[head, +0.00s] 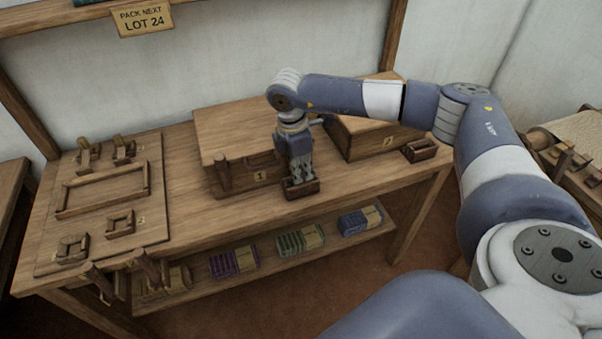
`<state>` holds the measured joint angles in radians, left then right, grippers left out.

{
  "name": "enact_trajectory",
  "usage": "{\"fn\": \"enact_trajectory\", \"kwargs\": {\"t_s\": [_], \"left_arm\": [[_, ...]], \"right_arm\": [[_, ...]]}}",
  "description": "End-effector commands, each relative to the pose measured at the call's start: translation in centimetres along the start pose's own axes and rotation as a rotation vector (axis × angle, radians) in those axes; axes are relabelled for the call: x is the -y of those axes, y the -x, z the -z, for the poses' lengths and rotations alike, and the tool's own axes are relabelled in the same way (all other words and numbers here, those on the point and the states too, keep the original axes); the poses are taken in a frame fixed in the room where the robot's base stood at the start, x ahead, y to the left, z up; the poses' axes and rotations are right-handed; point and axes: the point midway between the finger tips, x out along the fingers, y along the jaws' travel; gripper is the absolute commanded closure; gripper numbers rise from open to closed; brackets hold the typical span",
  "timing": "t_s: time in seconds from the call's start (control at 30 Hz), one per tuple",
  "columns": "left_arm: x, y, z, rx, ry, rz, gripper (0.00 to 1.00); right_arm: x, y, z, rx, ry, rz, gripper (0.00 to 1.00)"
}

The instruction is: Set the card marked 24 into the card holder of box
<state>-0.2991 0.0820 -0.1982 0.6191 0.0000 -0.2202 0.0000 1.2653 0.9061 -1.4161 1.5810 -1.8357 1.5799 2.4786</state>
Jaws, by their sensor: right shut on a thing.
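My right gripper (302,188) points down, with its fingertips at a small open wooden holder (314,191) on the table. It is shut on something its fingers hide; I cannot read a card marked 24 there. A wooden box (232,128) with a plate marked 1 (260,176) stands just behind and left of the gripper. A second wooden box (355,147) with a small plate (388,141) stands to the right, partly behind my arm. Another small wooden holder (420,150) sits beside it. My left gripper is out of view.
A sign (143,18) reads "PACK NEXT LOT 24". A board with wooden frames (105,205) lies on the table's left. Purple (233,262), green (300,240) and blue (360,219) bundles lie on the lower shelf. The tabletop right of the gripper (360,178) is clear.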

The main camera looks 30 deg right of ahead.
Motion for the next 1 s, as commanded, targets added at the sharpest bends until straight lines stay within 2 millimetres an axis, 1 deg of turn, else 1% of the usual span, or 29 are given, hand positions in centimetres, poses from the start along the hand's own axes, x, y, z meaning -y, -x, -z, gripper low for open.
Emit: {"fn": "enact_trajectory", "kwargs": {"t_s": [0.17, 0.3, 0.33, 0.37, 0.4, 0.77, 0.83, 0.87, 0.97, 1.0], "left_arm": [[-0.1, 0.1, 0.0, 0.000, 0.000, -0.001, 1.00], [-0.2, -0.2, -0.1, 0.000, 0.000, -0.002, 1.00], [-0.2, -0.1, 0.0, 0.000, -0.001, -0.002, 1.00], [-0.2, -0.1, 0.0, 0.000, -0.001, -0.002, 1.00], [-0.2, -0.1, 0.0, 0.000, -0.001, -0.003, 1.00], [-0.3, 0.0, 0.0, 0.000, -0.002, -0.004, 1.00], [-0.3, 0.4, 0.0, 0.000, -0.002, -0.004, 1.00], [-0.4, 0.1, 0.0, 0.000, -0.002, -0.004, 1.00], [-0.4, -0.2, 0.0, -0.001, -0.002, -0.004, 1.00], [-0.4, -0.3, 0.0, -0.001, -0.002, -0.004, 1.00]], "right_arm": [[0.0, 0.2, 0.0, -0.001, 0.000, -0.001, 1.00], [0.0, -0.3, 0.1, 0.000, 0.000, 0.000, 1.00], [0.0, -0.2, 0.1, -0.001, 0.000, -0.001, 0.89], [0.0, -0.2, 0.0, 0.000, 0.000, -0.001, 0.82], [0.0, -0.2, 0.0, 0.000, 0.000, -0.001, 0.73], [0.0, 0.0, 0.0, -0.001, 0.000, -0.001, 0.73], [0.0, 0.5, 0.0, -0.001, 0.000, -0.002, 0.73], [-0.1, 0.6, 0.0, -0.002, 0.000, -0.003, 0.73], [-0.1, 2.2, 0.1, -0.003, 0.000, -0.006, 0.73], [-0.1, 3.0, 0.0, -0.003, 0.000, -0.006, 0.73]]}}
